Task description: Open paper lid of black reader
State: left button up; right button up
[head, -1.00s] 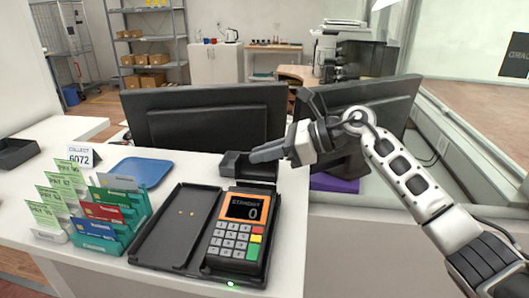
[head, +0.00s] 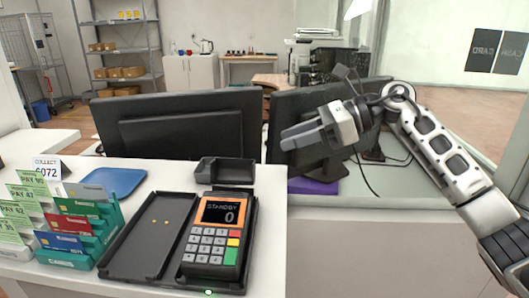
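The black reader (head: 216,240) lies on the white counter in the head view, with an orange-framed screen reading STANDBY 0 and a keypad. A dark box-like part (head: 224,172) stands at its far end, with a raised section and a lower front. I cannot tell whether this is the paper lid or how far it is open. My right gripper (head: 285,141) is in the air to the right of and above that part, apart from it. Its fingers are seen side-on, so I cannot tell their gap; nothing shows between them. My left gripper is out of view.
A flat black tray (head: 150,240) lies left of the reader. Further left are a card rack (head: 75,235), a blue tray (head: 115,181) and a COLLECT sign (head: 47,168). Two dark monitors (head: 180,125) stand behind the counter. A purple item (head: 312,186) lies beyond its right edge.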

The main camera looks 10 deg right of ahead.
jog(key=shift+v, duration=2.1)
